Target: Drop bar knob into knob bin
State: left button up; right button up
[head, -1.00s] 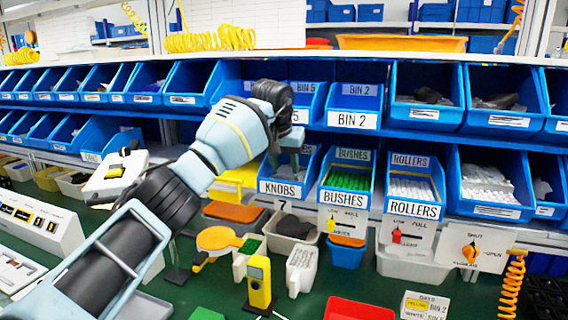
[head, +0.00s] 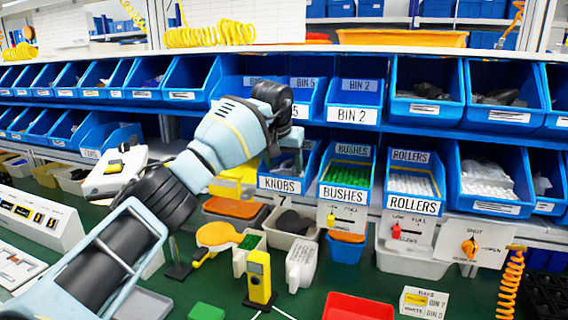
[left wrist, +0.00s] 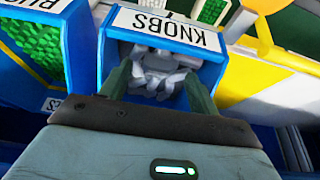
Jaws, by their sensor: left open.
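The blue knob bin (head: 281,185), labelled KNOBS, stands in the lower shelf row, left of the BUSHES bin. My left gripper (head: 291,162) hangs over its opening, pointing down, with part of the bin hidden behind my arm. In the left wrist view the KNOBS label (left wrist: 168,27) is upside down. The two dark fingers of my left gripper (left wrist: 159,82) are apart at the bin mouth. Pale grey pieces (left wrist: 158,68) lie in the bin between and beyond them. I cannot tell which of them is the bar knob. My right gripper is not in view.
The bushes bin (head: 345,193) and rollers bin (head: 414,207) adjoin on the right. A panel with an orange rotary switch (head: 470,248) stands further right. A yellow device (head: 259,277), a red tray (head: 357,307) and small containers crowd the green bench below.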

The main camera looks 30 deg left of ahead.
pick_arm(q)
jog(key=shift+r, duration=0.55)
jog(key=v, duration=1.2)
